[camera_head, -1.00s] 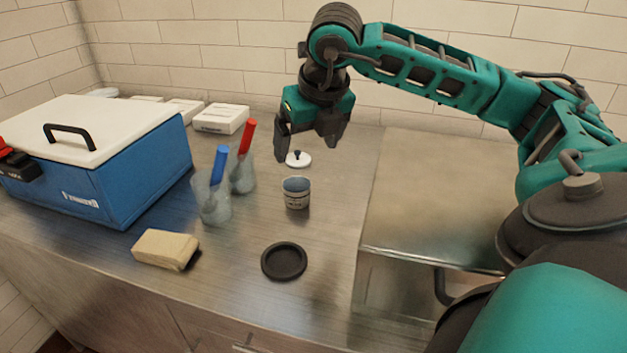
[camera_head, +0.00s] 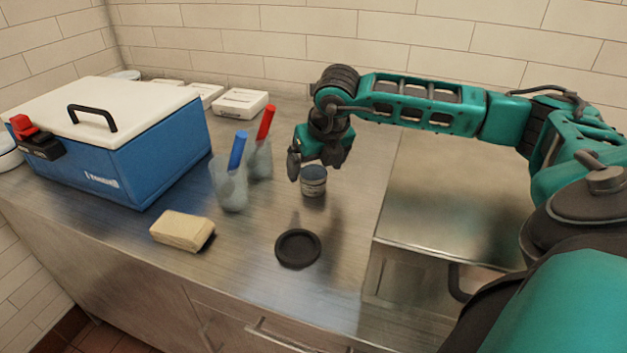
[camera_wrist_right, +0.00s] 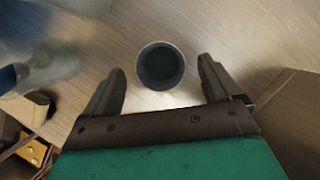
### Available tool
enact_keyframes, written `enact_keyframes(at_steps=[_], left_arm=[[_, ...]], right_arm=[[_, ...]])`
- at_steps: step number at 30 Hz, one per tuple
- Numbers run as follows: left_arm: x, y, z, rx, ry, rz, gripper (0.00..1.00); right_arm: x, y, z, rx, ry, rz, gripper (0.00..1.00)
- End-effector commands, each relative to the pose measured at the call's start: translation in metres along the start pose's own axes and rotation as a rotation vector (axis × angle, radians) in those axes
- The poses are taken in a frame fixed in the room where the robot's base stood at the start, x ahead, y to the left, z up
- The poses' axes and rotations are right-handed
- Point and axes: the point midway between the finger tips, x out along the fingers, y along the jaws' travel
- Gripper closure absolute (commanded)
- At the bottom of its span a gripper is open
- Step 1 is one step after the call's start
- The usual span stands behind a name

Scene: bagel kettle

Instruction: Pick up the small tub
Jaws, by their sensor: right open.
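The small tub (camera_head: 313,182) stands upright on the steel counter, with a pale label and a dark blue-grey top. In the right wrist view the tub (camera_wrist_right: 160,66) shows from above as a round rim with a dark inside. It lies just beyond the fingertips, centred between them. My right gripper (camera_head: 318,172) is open and empty, pointing down just above and behind the tub. The right wrist view shows its two fingers (camera_wrist_right: 162,82) spread wide apart. My left gripper is not in view.
A black round lid or coaster (camera_head: 298,248) lies in front of the tub. Two clear cups with a blue handle (camera_head: 237,150) and a red handle (camera_head: 266,122) stand to its left. A tan block (camera_head: 182,231) and a blue cooler (camera_head: 160,150) are further left.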

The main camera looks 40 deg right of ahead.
Motion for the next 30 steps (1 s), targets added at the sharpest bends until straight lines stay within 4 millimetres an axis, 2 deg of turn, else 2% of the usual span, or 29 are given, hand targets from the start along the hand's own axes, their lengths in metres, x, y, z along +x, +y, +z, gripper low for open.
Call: enact_keyframes(at_steps=[4,11,30], left_arm=[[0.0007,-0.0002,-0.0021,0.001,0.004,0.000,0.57],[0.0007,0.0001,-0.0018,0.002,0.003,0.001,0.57],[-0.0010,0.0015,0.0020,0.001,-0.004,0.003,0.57]], right_arm=[[0.0139,0.0001,-0.0007,-0.001,0.001,0.001,0.09],[0.0153,0.0000,-0.0007,-0.001,0.000,0.001,0.09],[0.0146,-0.0001,-0.0004,-0.001,0.000,0.001,0.68]])
